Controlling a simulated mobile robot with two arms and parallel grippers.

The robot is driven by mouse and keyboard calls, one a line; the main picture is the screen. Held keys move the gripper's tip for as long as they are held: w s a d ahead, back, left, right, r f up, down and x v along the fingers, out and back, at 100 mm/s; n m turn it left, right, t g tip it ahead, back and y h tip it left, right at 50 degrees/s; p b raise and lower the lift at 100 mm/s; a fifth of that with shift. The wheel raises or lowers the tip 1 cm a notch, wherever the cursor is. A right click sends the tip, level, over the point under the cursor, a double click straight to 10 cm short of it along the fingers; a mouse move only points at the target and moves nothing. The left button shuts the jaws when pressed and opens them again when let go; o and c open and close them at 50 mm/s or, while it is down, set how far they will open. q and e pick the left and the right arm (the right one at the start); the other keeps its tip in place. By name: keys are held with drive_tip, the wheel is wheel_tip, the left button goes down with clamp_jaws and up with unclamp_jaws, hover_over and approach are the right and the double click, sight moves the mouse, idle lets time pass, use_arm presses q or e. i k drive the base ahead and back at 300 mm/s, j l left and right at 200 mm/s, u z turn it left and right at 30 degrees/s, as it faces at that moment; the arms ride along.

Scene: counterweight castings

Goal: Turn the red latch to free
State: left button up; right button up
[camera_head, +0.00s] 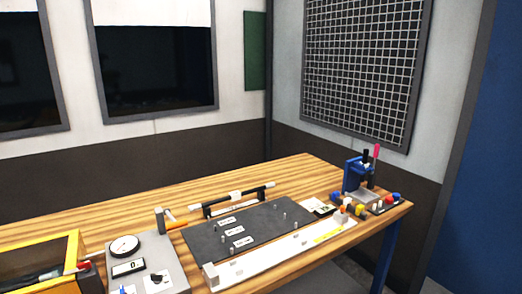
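A small red part (84,265) shows at the right side of a yellow-edged box (72,252) at the left end of the bench. It may be the red latch, but it is too small to tell its position. A pinkish-red upright handle (377,151) stands on a blue press (353,172) at the far right end of the bench. Neither of my grippers shows in the head view.
On the wooden bench (290,172) stand a grey panel with a dial (124,246), a dark plate (262,226) with pegs and labels, a black bar (240,196) behind it and a long white tray (285,257). Small coloured parts (358,210) crowd the right end. The back strip is mostly clear.

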sight(85, 266)
drive_tip(key=u, duration=1.3)
